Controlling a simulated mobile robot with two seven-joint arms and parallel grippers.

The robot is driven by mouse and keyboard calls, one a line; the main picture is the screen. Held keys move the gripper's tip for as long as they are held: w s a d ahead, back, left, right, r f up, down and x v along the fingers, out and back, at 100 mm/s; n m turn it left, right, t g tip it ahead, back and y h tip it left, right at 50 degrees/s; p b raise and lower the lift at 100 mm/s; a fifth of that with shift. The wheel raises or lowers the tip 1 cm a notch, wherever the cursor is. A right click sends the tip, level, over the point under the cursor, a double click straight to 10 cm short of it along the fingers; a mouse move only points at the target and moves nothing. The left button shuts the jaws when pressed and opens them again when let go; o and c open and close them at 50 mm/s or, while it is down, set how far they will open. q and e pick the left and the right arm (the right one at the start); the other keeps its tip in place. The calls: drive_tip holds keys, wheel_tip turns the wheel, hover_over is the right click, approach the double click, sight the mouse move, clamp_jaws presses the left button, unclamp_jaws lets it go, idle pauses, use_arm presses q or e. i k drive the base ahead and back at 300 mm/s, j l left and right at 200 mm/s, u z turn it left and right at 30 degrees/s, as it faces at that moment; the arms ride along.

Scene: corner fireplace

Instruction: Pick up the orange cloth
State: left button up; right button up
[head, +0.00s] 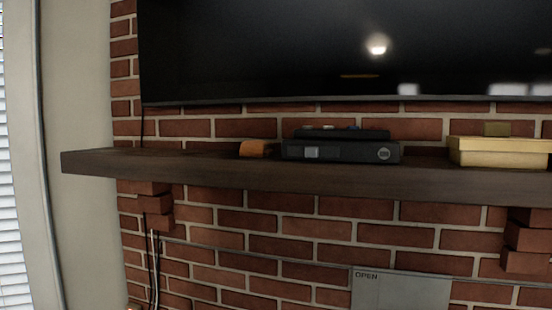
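The orange cloth (254,149) is a small folded or rolled piece. It lies on the dark wooden mantel shelf (200,171), left of the black box-shaped device. Its right end is close to the device, and I cannot tell if they touch. Neither of my grippers shows in the head view.
The black device (341,150) has a thinner black item (341,133) on top. A yellow box (497,152) sits farther right on the shelf. A large dark television (340,50) hangs above. The shelf's left end is clear. A grey panel (400,290) marked OPEN is below.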

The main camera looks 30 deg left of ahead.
sight(252, 150)
drive_tip(key=u, duration=1.4)
drive_tip(key=i+j+z, duration=0.2)
drive_tip(key=k+j, duration=0.05)
drive_tip(key=k, duration=0.05)
